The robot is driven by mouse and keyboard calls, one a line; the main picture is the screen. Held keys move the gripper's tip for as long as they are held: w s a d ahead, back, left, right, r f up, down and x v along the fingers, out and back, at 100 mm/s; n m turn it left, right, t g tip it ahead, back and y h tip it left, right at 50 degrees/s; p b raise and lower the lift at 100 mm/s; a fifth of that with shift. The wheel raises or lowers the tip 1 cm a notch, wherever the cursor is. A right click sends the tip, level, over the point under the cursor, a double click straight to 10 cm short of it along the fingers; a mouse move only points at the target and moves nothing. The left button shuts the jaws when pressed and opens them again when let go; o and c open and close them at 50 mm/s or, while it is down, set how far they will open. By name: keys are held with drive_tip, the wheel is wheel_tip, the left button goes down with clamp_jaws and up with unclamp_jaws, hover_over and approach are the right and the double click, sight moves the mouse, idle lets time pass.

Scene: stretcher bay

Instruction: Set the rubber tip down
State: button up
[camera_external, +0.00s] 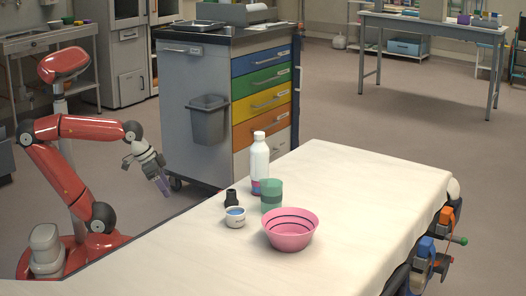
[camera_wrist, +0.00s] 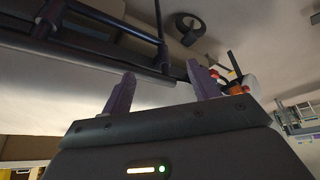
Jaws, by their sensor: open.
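A small black piece (camera_external: 231,198), which looks like the rubber tip, stands upright on the white-covered stretcher (camera_external: 345,190), behind a small white cup with blue inside (camera_external: 235,217). My gripper (camera_external: 165,190) hangs in the air beyond the stretcher's left side, clear of the black piece, with its fingers pointing down. In the wrist view, my gripper (camera_wrist: 160,90) has its two purple fingers spread apart with nothing between them. The black piece cannot be made out in the wrist view.
A pink bowl (camera_external: 290,230), a green cup (camera_external: 271,195) and a white bottle (camera_external: 260,160) stand close by on the stretcher. A drawer cart (camera_external: 190,75) with a grey bin (camera_external: 207,120) stands behind. The stretcher's right half is clear.

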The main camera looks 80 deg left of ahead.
sight(231, 190)
drive_tip(key=shift+s+a+f, duration=0.15)
drive_tip(key=shift+s+f, duration=0.35)
drive_tip(key=shift+f, duration=0.1)
drive_tip(key=shift+s+a+f, duration=0.15)
drive_tip(key=shift+s+f, duration=0.3)
drive_tip(key=shift+f, duration=0.1)
drive_tip(key=shift+c, duration=0.8)
